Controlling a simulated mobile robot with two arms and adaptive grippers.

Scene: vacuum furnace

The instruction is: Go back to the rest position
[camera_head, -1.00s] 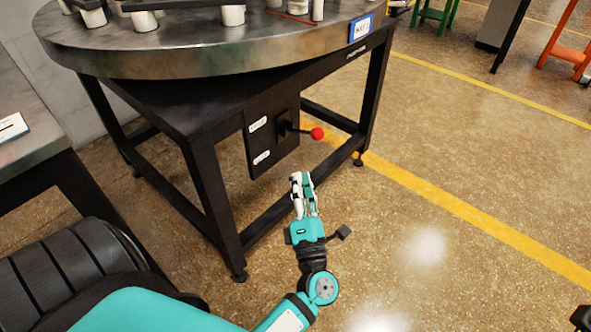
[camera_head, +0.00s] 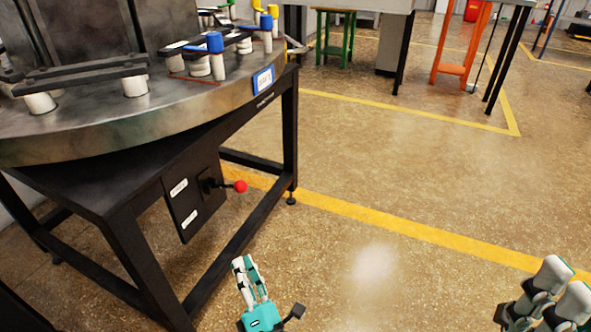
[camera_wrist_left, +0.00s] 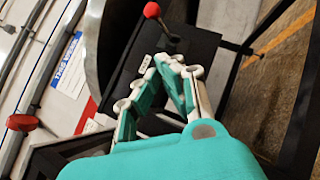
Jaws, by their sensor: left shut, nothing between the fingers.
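My left gripper (camera_head: 245,264) is white and teal, at the bottom middle of the head view. It is shut and empty, in front of the dark frame of the round metal table (camera_head: 110,140). The left wrist view shows its fingertips (camera_wrist_left: 168,62) drawn together. The lever with a red ball knob (camera_head: 240,186) sticks out of a black switch panel (camera_head: 193,199) above the gripper. The knob also shows in the left wrist view (camera_wrist_left: 152,10), beyond the fingertips and apart from them. My right gripper (camera_head: 567,280) is at the lower right, partly cut off; its jaw state is unclear.
On the table stand white cylinders (camera_head: 134,86), dark bars and a blue-capped piece (camera_head: 215,42). A blue-edged label (camera_head: 263,79) is on the rim. A yellow floor line (camera_head: 400,231) crosses open floor. Green (camera_head: 334,38) and orange (camera_head: 463,72) stands are farther back.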

